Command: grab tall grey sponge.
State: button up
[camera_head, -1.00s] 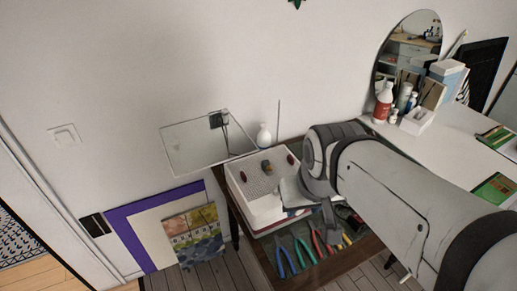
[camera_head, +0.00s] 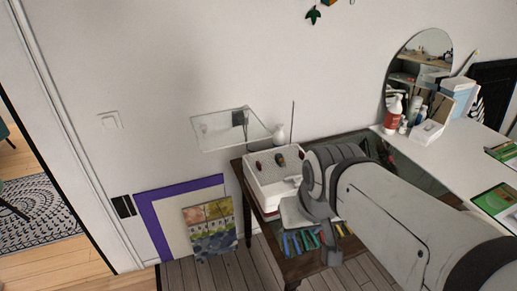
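My arm reaches in from the lower right, and my gripper (camera_head: 314,222) is at its end, over the front right of a white box (camera_head: 262,199) on a dark wooden table. A pale grey flat piece shows at the gripper's left; I cannot tell whether it is part of the gripper or something else. The finger gap is hidden from this side. I cannot make out a tall grey sponge for sure. Several small dark red and brown things (camera_head: 280,160) sit on the box top.
A white desk (camera_head: 455,152) with bottles (camera_head: 393,114) and a mirror (camera_head: 417,65) stands to the right.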

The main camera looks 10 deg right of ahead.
aim_at(279, 156)
jog(key=u, duration=0.6)
jog(key=k, duration=0.1)
jog(key=u, duration=2.45)
jog(key=k, duration=1.6)
jog(key=z, duration=2)
jog(key=i, duration=1)
jog(key=u, duration=0.1)
